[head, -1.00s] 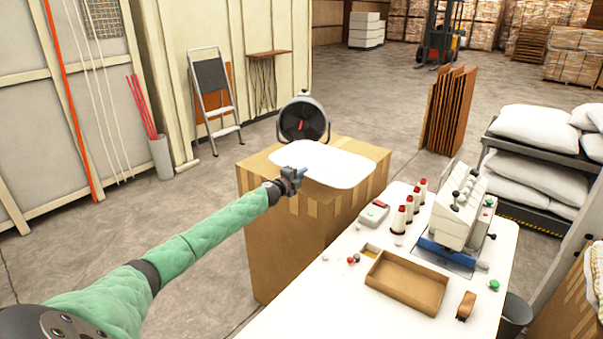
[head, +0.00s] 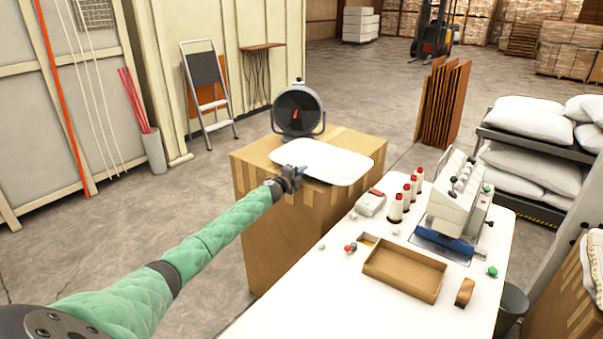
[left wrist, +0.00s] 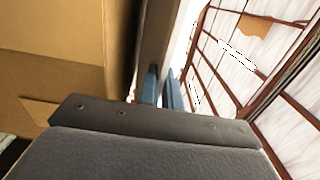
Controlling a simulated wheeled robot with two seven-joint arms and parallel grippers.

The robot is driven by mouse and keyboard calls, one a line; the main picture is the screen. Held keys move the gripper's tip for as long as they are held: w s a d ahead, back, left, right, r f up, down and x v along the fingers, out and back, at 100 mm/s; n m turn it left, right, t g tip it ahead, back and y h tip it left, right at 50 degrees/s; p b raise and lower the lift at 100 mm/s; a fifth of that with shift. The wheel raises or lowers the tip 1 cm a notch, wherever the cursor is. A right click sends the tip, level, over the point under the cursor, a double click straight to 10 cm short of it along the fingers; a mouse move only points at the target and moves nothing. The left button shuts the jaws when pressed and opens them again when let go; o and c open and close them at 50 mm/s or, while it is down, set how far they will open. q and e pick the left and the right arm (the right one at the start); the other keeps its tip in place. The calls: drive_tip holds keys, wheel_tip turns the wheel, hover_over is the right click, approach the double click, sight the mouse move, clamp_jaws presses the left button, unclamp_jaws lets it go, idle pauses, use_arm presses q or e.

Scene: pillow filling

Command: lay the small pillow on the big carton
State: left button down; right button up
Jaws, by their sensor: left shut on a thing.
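The small pillow (head: 335,163) is flat and white with rounded corners. In the head view it lies over the top of the big brown carton (head: 275,235), covering the middle and near right of it. My left gripper (head: 297,172) is shut on the pillow's near left edge, just above the carton's front rim. Whether the pillow rests fully on the carton, I cannot tell. In the left wrist view the blue fingertips (left wrist: 162,90) are close together, with brown carton to their left; what lies between them is hard to make out. My right gripper is out of view.
A black fan (head: 299,110) stands at the carton's back edge. A white worktable (head: 330,290) with a sewing machine (head: 460,200), thread cones and a shallow brown tray (head: 405,293) stands close to the carton's right. White pillows (head: 530,118) lie on a rack at right.

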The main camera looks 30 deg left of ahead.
use_arm(q)
drive_tip(key=c, duration=0.8)
unclamp_jaws()
drive_tip(key=shift+o, duration=0.2)
drive_tip(key=shift+s, duration=0.15)
drive_tip(key=shift+s+f, duration=0.1)
drive_tip(key=shift+s, duration=0.1)
drive_tip(key=s+p, duration=0.1)
drive_tip(key=s, duration=0.7)
drive_tip(key=shift+s+a+p, duration=0.15)
drive_tip(key=shift+a+p, duration=0.2)
